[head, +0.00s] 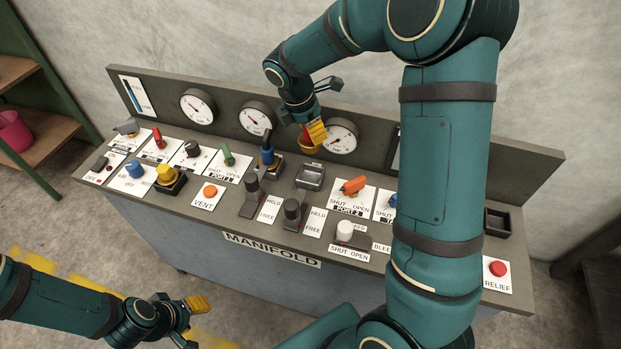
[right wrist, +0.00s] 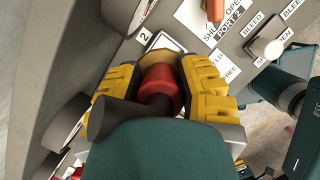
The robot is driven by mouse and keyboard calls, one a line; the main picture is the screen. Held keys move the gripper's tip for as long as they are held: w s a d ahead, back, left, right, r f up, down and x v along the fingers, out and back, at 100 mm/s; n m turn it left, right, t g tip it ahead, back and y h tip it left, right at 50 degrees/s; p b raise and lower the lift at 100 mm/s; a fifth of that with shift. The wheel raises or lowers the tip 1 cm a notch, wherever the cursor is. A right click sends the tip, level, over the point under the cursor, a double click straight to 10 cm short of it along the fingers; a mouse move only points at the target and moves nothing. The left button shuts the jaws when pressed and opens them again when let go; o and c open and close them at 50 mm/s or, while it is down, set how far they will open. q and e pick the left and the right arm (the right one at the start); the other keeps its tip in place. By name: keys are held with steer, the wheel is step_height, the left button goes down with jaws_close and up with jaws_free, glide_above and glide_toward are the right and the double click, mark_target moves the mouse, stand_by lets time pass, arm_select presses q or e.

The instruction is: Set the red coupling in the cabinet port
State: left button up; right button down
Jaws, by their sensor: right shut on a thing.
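My right gripper (head: 312,136) is above the back of the manifold cabinet, in front of the gauges. In the right wrist view its yellow fingers (right wrist: 160,82) are shut on the red coupling (right wrist: 163,76). The coupling has a brass-coloured front end and a dark grey tail. In the head view the fingers and arm mostly hide it. A grey square port (head: 310,177) in the cabinet top looks empty, just below the gripper in the picture. My left gripper (head: 198,322) is low at the left, off the cabinet, with its fingers apart and empty.
A blue coupling (head: 267,158) stands in a port left of the grey one. Dark upright levers (head: 292,212) and an orange valve handle (head: 353,186) are close by. Gauges (head: 341,136) line the back panel. Another dark square socket (head: 497,222) is at the far right.

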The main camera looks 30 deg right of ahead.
mark_target(303, 142)
steer(key=shift+s+a+f+b, duration=0.15)
steer(key=shift+f+b, duration=0.35)
steer(key=shift+f, duration=0.15)
arm_select(q)
steer(key=f+b, duration=0.1)
steer(key=f, duration=0.1)
steer(key=f+b, duration=0.1)
steer(key=shift+s+d+f, duration=0.1)
steer(key=shift+s+f, duration=0.25)
steer(key=shift+s, duration=0.05)
arm_select(e)
step_height(303, 142, down, 10)
steer(key=shift+f, duration=0.1)
steer(key=shift+f, duration=0.3)
steer(key=c, duration=0.8)
jaws_free()
arm_select(q)
steer(key=shift+s+f, duration=0.1)
steer(key=shift+f, duration=0.05)
arm_select(e)
steer(key=shift+o, duration=0.5)
